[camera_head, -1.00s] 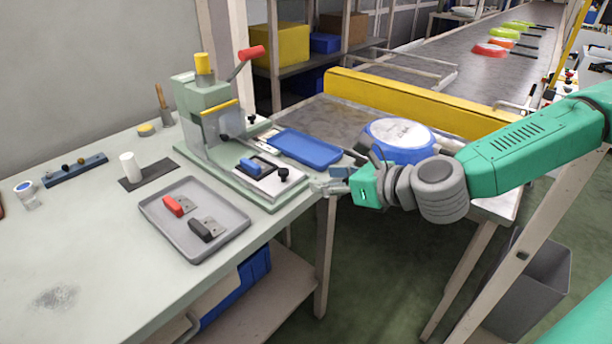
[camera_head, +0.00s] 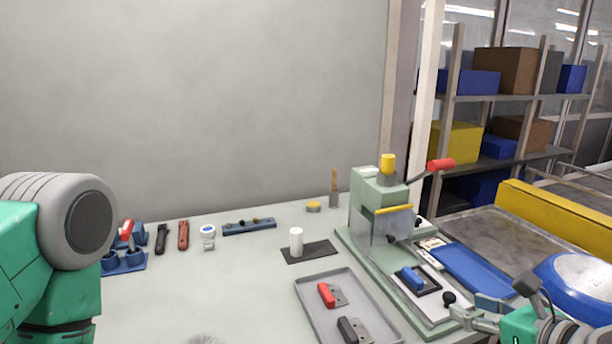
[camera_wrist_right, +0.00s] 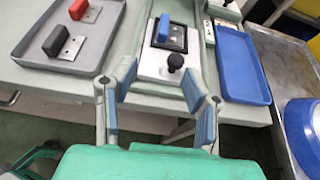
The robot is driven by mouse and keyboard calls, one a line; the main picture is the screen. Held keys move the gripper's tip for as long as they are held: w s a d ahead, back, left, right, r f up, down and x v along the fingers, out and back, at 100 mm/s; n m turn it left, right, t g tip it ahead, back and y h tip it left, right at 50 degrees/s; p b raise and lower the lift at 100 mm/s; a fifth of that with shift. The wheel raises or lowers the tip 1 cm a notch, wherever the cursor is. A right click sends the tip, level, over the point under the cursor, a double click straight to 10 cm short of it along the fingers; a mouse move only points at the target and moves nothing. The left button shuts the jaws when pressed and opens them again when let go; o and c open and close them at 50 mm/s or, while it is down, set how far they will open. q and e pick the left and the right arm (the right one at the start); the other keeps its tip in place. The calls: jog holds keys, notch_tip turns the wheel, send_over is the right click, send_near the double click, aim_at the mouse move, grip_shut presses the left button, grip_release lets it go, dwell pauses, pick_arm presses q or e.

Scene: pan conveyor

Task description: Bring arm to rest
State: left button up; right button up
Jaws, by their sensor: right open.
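My right gripper (camera_head: 470,308) is at the lower right of the head view, beside the front edge of the green press base. In the right wrist view the gripper (camera_wrist_right: 159,80) has its two fingers spread apart, with nothing between the pads. The press plate with its black knob (camera_wrist_right: 176,61) and blue-handled block (camera_wrist_right: 171,33) lies beyond the fingertips. I cannot tell whether the fingertips touch the press base. Part of my left arm fills the left edge of the head view, but its gripper is out of frame.
The green press (camera_head: 378,210) with a red-handled lever stands on the worktable (camera_head: 235,290). A grey tray (camera_head: 312,305) holds a red-handled and a black-handled scraper. A blue tray (camera_head: 478,272) and a blue pan (camera_head: 575,285) lie at right. The table's left middle is mostly clear.

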jog(key=s+a+f+n+g, duration=0.3)
jog(key=s+f+n+g, duration=0.1)
jog(key=s+f+n, duration=0.45)
jog(key=s+a+f+n+g, duration=0.35)
jog(key=s+f+n, duration=0.35)
jog(key=f+n, duration=0.25)
jog(key=s+d+f+n+g+h, duration=0.4)
jog(key=s+d+f+n, duration=0.2)
jog(key=s+n, duration=0.5)
notch_tip(320, 180, down, 2)
jog(key=n, duration=0.3)
jog(key=shift+s+d+f+n+h, duration=0.2)
jog(key=shift+s+n+h, duration=0.1)
jog(key=shift+s, duration=0.1)
jog(key=shift+a+g, duration=0.1)
jog(key=shift+g, duration=0.15)
jog(key=shift+w, duration=0.1)
